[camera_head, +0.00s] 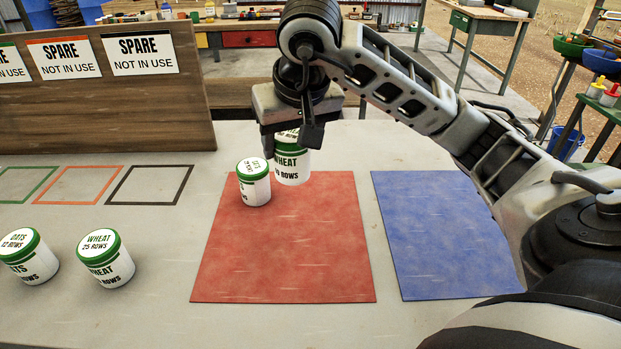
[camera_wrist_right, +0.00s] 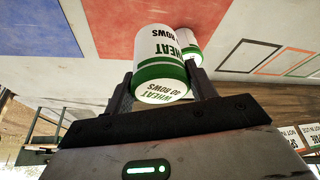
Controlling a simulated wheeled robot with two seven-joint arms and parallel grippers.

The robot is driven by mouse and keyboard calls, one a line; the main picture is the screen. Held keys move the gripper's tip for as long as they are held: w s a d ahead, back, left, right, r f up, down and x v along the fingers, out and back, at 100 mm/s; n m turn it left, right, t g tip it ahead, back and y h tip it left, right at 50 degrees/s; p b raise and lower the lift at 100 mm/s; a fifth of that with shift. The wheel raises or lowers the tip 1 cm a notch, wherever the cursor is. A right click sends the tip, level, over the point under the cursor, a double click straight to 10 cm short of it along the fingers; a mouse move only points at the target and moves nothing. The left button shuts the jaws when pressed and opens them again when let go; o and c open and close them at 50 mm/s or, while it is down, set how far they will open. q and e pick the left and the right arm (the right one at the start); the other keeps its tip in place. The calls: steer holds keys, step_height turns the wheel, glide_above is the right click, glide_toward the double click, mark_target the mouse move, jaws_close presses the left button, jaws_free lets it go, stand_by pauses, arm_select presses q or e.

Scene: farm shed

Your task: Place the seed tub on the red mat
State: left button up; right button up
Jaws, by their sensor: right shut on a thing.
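My right gripper (camera_head: 290,138) is shut on a white seed tub (camera_head: 290,168) with a green lid, labelled WHEAT, over the back part of the red mat (camera_head: 290,255). I cannot tell whether the held tub touches the mat. Another green-lidded tub (camera_head: 254,186) stands upright on the mat, just left of and nearer than the held one. It also shows in the right wrist view (camera_wrist_right: 189,46). My left gripper is out of view.
A blue mat (camera_head: 440,235) lies to the right. A WHEAT 25 ROWS tub (camera_head: 105,262) and an OATS tub (camera_head: 28,260) stand at the front left. Outlined squares (camera_head: 150,185) lie before a wooden board (camera_head: 110,85) with SPARE signs. The red mat's front is clear.

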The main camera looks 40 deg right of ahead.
steer(key=shift+w+d+f, duration=0.3)
steer(key=shift+d+f, duration=1.05)
steer(key=shift+f, duration=0.35)
steer(key=shift+w+d+f, duration=0.25)
steer(key=shift+d+f, duration=1.1)
steer(key=shift+f, duration=0.35)
steer(key=shift+w+d+f, duration=0.3)
steer(key=shift+d+f, duration=1.05)
steer(key=shift+f, duration=0.35)
steer(key=shift+f+b, duration=0.15)
steer(key=shift+b, duration=0.2)
steer(key=o, duration=1.1)
steer(key=shift+c, duration=0.2)
